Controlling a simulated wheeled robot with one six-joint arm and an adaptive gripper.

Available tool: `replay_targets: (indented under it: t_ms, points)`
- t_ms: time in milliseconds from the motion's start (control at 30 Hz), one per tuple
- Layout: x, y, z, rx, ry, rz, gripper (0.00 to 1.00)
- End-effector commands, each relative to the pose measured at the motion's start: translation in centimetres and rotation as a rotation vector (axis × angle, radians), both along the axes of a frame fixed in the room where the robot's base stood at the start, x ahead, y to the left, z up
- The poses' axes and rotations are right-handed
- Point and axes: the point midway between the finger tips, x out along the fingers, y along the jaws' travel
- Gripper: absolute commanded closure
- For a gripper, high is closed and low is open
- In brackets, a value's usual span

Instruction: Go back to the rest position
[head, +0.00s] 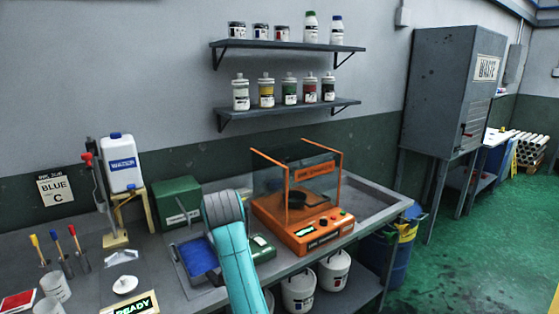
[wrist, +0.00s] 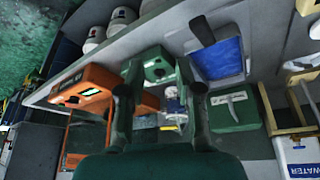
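My gripper (wrist: 160,94) shows in the wrist view with its two dark fingers spread apart and nothing between them. Beyond the fingers, a small green device (wrist: 158,68) lies on the bench, apart from them as far as I can tell. In the head view my turquoise arm (head: 236,260) reaches up over the front of the bench, and my gripper is hidden there. The same small green device (head: 263,248) shows just right of the arm.
An orange machine with clear panels (head: 318,228) stands right of the arm. A blue tray (head: 198,256) and a green box (head: 177,202) are at its left. A white water container (head: 121,163) sits on a wooden stand. Shelves (head: 290,107) with bottles hang above. Green floor is clear at right.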

Motion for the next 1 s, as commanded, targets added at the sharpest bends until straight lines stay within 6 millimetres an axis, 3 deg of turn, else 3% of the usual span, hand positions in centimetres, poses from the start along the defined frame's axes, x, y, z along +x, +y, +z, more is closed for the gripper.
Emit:
replay_targets:
  t_ms: [267, 467, 633, 767, 1000]
  points:
    - [-0.1, -1.3, -3.5, 0.004, -0.022, 0.003, 0.66]
    - [-0.4, -2.6, -7.2, 0.010, -0.051, 0.009, 0.66]
    - [-1.3, -4.6, -11.7, 0.017, -0.087, 0.016, 0.66]
    - [-2.8, -6.8, -16.5, 0.024, -0.127, 0.022, 0.66]
    - [-7.1, -11.2, -24.1, 0.040, -0.212, 0.033, 0.66]
